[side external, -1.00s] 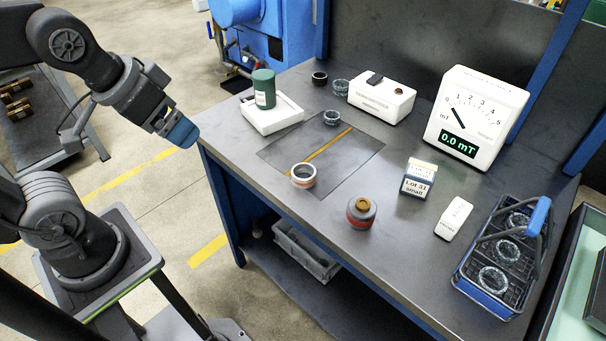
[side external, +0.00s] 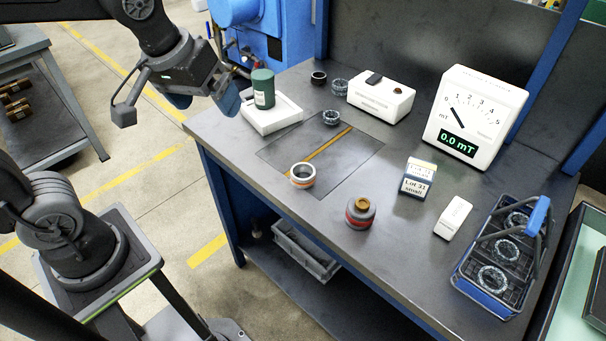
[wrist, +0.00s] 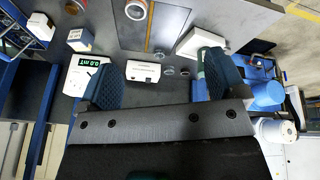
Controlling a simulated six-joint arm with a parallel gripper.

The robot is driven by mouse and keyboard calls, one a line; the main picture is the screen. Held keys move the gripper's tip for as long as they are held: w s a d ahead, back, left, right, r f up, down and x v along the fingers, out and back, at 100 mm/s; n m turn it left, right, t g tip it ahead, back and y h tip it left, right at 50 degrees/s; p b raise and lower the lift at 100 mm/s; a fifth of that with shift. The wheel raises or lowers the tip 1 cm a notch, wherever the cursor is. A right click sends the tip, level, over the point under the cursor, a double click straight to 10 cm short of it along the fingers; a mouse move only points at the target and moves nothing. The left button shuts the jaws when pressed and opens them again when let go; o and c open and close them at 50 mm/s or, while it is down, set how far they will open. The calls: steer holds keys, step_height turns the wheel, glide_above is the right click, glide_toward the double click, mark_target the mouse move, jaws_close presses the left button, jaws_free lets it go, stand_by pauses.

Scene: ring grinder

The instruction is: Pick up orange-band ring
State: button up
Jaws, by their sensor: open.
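The orange-band ring (side external: 302,175) stands on the dark marked plate on the bench, near the plate's front edge. It is pale with an orange band round its side. In the wrist view the ring (wrist: 136,10) shows at the top, left of the yellow line. My gripper (side external: 205,104) is open and empty, with blue fingers, up at the left edge of the bench and well apart from the ring. In the wrist view both fingers of my gripper (wrist: 164,75) show, spread wide apart with nothing held between them.
A green canister (side external: 263,88) stands in a white tray (side external: 272,119) near my gripper. A small dark ring (side external: 331,118) lies further back on the plate.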

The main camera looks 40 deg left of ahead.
steer(key=w+d+f+n+g, duration=0.25)
steer(key=w+n, duration=0.25)
steer(key=w, duration=0.4)
steer(key=n+g+y, duration=0.1)
steer(key=n+g, duration=0.1)
steer(key=n, duration=0.4)
glide_toward(303, 170)
steer(key=shift+s+d+f+n+t, duration=0.3)
steer(key=shift+s+d+f, duration=0.5)
steer(key=shift+f, duration=0.25)
steer(key=shift+s+a+f, duration=0.1)
steer(key=shift+a+f, duration=0.1)
steer(key=shift+f, duration=1.25)
steer(key=shift+s+a+f, duration=0.1)
steer(key=shift+a+f, duration=0.1)
steer(key=shift+f, duration=1.3)
steer(key=c, duration=1)
steer(key=shift+c, duration=0.5)
steer(key=shift+r, duration=0.2)
